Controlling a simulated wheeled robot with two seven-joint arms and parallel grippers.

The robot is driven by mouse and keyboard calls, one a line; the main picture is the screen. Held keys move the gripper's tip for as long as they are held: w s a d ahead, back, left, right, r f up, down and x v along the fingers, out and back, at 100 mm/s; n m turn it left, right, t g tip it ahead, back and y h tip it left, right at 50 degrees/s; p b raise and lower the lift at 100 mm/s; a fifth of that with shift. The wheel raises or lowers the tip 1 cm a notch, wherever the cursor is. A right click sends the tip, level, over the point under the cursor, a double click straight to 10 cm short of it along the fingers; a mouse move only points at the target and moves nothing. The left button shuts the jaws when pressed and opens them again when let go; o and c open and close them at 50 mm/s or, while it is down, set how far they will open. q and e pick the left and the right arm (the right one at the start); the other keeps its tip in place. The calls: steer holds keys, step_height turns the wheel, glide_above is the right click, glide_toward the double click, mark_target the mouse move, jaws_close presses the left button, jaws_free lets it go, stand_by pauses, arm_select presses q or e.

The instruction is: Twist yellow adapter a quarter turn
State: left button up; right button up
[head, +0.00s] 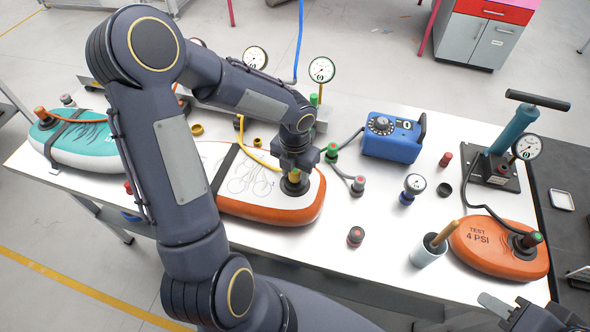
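The yellow adapter (294,176) stands in the dark round valve of an orange-edged white board (262,208) with line drawings, near the middle of the table. A yellow hose (257,157) runs toward it from the upper left. My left gripper (296,168) points down right over the adapter, with its fingertips at or around the adapter's top. The fingers are too small and dark to tell whether they are closed on it. My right gripper (497,306) is at the bottom right corner, partly cut off, away from the adapter; its opening cannot be made out.
A blue pump box (392,138) stands right of the board, with a green-capped hose fitting (332,152) close to my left gripper. Gauges, a hand pump (515,130), a grey cup (428,250) and an orange test board (490,250) fill the right. A teal board (80,140) lies left.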

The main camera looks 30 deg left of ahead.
mark_target(295, 170)
arm_select(q)
steer(key=shift+o, duration=0.9)
step_height(295, 170, up, 8)
steer(key=shift+f, duration=0.1)
steer(key=shift+s+n, duration=0.15)
steer(key=shift+n, duration=0.15)
steer(key=s+d+r+m+t+h, duration=0.1)
steer(key=s+m, duration=0.4)
steer(key=m, duration=0.6)
steer(key=s+d+r+m+t+h+b, duration=0.1)
steer(key=s+m, duration=0.5)
steer(key=m, duration=0.6)
steer(key=s+d+r+m+t+h, duration=0.1)
steer(key=s+d+r+m+t, duration=0.1)
steer(key=m, duration=0.9)
steer(key=s+r+t, duration=0.1)
steer(key=s+r, duration=0.1)
steer(key=s, duration=0.1)
steer(key=shift+s+r+m+t+h+b, duration=0.3)
steer(key=shift+s+h+b, duration=0.05)
steer(key=shift+h+b, duration=0.05)
